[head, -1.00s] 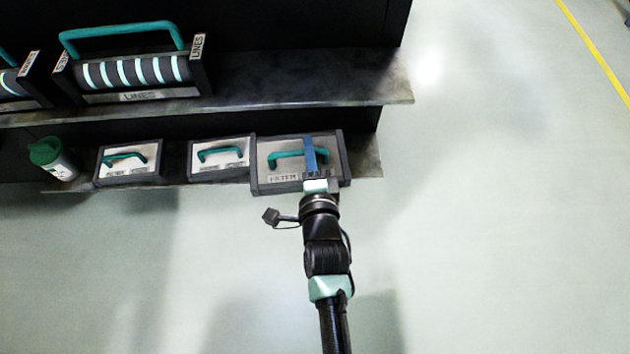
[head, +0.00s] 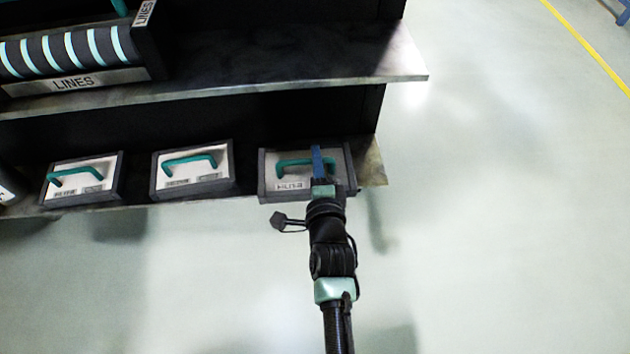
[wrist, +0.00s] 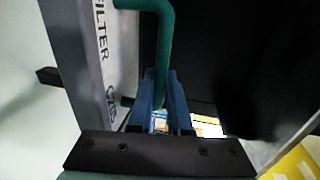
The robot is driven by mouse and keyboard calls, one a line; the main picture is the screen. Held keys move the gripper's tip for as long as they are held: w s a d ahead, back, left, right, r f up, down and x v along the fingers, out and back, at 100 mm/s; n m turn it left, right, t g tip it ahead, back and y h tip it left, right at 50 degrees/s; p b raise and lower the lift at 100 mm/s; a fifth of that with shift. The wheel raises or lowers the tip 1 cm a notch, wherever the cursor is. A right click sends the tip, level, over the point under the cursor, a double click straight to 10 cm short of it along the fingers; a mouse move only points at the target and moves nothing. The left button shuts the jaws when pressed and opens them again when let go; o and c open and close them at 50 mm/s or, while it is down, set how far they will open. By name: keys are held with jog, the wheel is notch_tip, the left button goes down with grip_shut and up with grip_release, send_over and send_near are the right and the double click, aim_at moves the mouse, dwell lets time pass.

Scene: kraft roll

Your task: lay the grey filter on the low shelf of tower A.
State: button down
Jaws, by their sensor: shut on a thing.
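The grey filter (head: 267,178) is a box with a dark frame, a pale face and a teal handle. In the head view it is at the right end of the low shelf (head: 374,165); I cannot tell whether it rests on the shelf or hangs just above it. My gripper (head: 318,165), with blue fingers, is shut on the filter's handle. In the wrist view the teal handle (wrist: 165,50) runs down between the blue fingers (wrist: 163,100), and the FILTER label shows on the face (wrist: 122,50). The filter's underside is hidden.
Two similar filters with teal handles stand to the left on the low shelf, one nearer (head: 195,170) and one farther (head: 82,180). The upper shelf (head: 300,70) overhangs and bears a LINES roll case (head: 75,60). Open floor (head: 500,220) lies to the right and in front.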

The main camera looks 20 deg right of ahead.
notch_tip(320, 180, down, 5)
jog(key=b, duration=0.3)
jog(key=shift+f+b, duration=0.2)
jog(key=shift+b, duration=0.2)
jog(key=shift+r, duration=0.1)
jog(key=c, duration=1.3)
grip_release()
jog(key=shift+f, duration=0.2)
jog(key=o, duration=0.5)
jog(key=shift+c, duration=0.2)
